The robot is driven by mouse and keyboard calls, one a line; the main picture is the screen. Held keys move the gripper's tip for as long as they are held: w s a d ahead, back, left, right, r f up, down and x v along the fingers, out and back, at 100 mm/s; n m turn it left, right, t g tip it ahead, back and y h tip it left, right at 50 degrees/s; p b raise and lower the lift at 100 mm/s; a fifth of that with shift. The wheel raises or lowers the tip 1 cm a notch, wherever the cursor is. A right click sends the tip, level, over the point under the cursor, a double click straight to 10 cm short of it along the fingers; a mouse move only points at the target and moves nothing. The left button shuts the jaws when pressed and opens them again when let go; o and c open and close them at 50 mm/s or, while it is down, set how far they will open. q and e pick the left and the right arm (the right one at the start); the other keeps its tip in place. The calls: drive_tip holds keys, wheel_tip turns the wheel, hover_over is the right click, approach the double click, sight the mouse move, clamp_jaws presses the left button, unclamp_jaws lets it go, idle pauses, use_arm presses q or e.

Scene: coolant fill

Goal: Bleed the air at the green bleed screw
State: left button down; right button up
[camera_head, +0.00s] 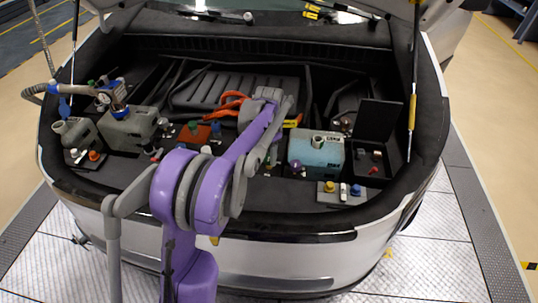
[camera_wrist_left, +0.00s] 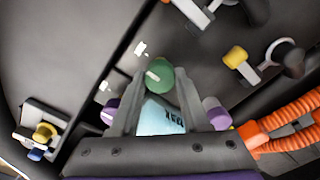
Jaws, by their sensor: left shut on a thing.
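The green screw (camera_wrist_left: 160,76), a round green head with a pale stripe, is between the fingertips of my left gripper (camera_wrist_left: 158,82) in the left wrist view. The gripper is shut on it. A light-blue part with dark lettering (camera_wrist_left: 165,117) shows between the fingers, nearer the palm. In the head view my purple left arm reaches up into the open bay; its fingertips and the held screw cannot be made out there. My right gripper is not in view.
A light-blue tank (camera_head: 315,152) stands right of my arm, beside an open black box (camera_head: 376,122). Grey containers (camera_head: 130,128) and a hose nozzle (camera_head: 112,93) are at left. Orange cables (camera_head: 232,103) lie behind my arm; an orange ribbed hose (camera_wrist_left: 288,122) shows in the wrist view.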

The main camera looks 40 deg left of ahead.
sight(269, 157)
use_arm(q)
drive_tip(key=shift+c, duration=1.9)
unclamp_jaws()
wheel_tip(269, 157, up, 11)
drive_tip(key=shift+p, duration=0.3)
drive_tip(key=shift+f, duration=0.15)
